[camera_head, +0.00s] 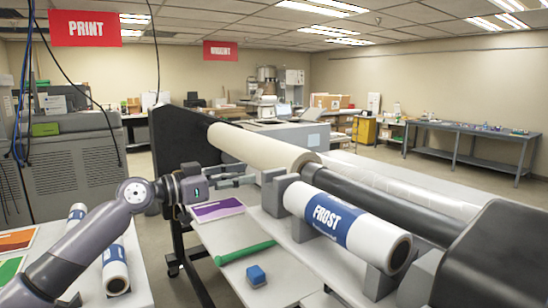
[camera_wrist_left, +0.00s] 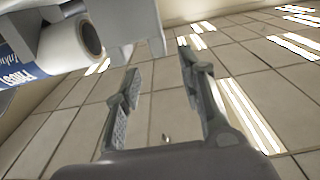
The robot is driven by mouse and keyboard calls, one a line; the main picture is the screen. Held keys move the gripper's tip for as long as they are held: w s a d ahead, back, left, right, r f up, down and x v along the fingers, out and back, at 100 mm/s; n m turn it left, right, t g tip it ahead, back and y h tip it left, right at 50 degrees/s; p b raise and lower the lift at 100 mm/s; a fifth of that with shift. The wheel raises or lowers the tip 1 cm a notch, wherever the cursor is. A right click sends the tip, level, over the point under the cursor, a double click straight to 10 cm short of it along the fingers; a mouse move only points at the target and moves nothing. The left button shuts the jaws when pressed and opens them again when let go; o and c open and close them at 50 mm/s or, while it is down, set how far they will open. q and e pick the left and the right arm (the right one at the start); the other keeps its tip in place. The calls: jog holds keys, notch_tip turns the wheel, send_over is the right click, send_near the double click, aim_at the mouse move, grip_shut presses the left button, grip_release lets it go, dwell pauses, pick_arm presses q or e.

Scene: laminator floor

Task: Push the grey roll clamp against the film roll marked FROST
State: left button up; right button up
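The film roll marked FROST (camera_head: 342,222) is white with a blue band and lies along the front of the laminator in the head view. A grey roll clamp (camera_head: 274,196) stands at its far left end. My left gripper (camera_head: 250,179) is just left of the clamp, fingers pointing at it; contact cannot be told. In the left wrist view my left gripper (camera_wrist_left: 160,64) is open with nothing between its fingers. The FROST roll's end (camera_wrist_left: 72,42) and a grey bracket-like part (camera_wrist_left: 124,28) show at upper left there. My right gripper is out of view.
A cream roll (camera_head: 262,148) and a dark roller (camera_head: 385,207) lie behind the FROST roll. A green stick (camera_head: 244,253), blue block (camera_head: 256,275) and purple card (camera_head: 217,210) lie on the white table. More rolls (camera_head: 114,266) lie at left, beside my arm.

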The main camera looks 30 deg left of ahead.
aim_at(274, 170)
pick_arm(q)
jog(key=p+x, duration=0.4)
jog(key=x, duration=0.5)
jog(key=shift+r+p, duration=0.1)
jog(key=shift+p, duration=0.2)
jog(key=shift+w+d, duration=0.15)
jog(key=shift+w, duration=0.05)
jog(key=shift+c, duration=0.2)
grip_shut()
